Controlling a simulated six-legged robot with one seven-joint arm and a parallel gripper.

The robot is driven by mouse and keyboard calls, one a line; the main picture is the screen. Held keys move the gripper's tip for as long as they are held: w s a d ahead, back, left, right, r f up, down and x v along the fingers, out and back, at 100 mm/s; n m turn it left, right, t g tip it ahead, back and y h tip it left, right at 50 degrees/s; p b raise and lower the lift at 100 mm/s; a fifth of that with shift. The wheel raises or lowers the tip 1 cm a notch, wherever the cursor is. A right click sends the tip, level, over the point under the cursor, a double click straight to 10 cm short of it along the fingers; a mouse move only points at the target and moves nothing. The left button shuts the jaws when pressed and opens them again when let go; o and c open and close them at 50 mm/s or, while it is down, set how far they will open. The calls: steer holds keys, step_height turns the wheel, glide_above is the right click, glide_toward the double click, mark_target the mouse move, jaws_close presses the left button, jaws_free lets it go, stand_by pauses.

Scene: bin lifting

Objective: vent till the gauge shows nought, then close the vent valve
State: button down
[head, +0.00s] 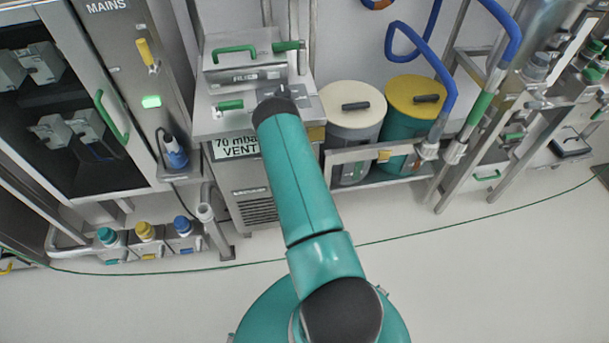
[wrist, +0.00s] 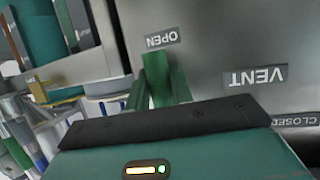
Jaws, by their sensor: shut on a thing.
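My gripper (wrist: 165,108) shows at the bottom of the wrist view as a dark edge on a teal body. It is shut on the green vent valve handle (wrist: 157,80), whose end points towards the OPEN label (wrist: 162,40). The VENT label (wrist: 256,77) and the CLOSED label (wrist: 297,120) are to the right on the same steel panel. In the head view my arm reaches the steel unit, and the handle and fingertips are hidden there. The readout (head: 236,146) on the unit's front reads about 70 mbar, VENT; its right end is by my arm.
A white-lidded drum (head: 352,104) and a yellow-lidded drum (head: 414,95) stand right of the unit. A thin green line (head: 400,237) crosses the otherwise clear floor.

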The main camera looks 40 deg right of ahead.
steer(key=shift+s+d, duration=0.1)
steer(key=shift+d, duration=0.05)
steer(key=c, duration=1.2)
jaws_free()
steer(key=shift+c, duration=0.2)
steer(key=shift+s+a+r, duration=0.1)
steer(key=shift+a, duration=0.15)
steer(key=v, duration=1.3)
steer(key=shift+r, duration=0.15)
